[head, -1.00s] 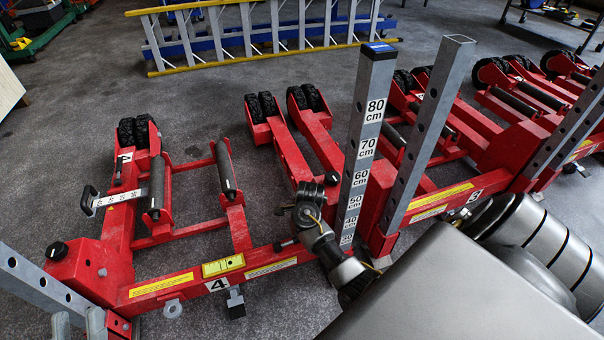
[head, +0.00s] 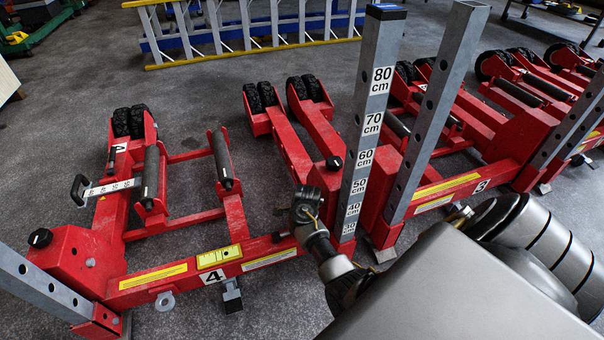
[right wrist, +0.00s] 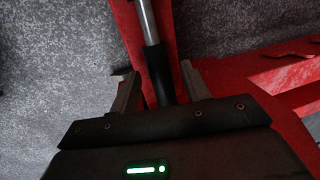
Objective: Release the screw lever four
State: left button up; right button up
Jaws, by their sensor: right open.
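The red trolley jack marked 4 (head: 150,285) stands on the floor at left in the head view. Its beam carries a small black-ended lever (head: 280,237), just left of my right gripper (head: 305,205). In the right wrist view, a black grip on a grey rod (right wrist: 158,72) runs between the fingers of my right gripper (right wrist: 158,82). The fingers are open, one on each side of it. I cannot tell whether they touch it, or if it is the same lever. My left gripper is out of view.
A grey post with cm marks (head: 361,140) stands close to the right of my right gripper. The jack marked 3 (head: 450,190) is farther right. A ladder (head: 245,30) lies at the back. Floor is clear at left (head: 50,150).

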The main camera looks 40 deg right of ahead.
jog(key=shift+w+f, duration=0.1)
jog(key=shift+f, duration=0.3)
grip_shut()
jog(key=shift+r, duration=0.1)
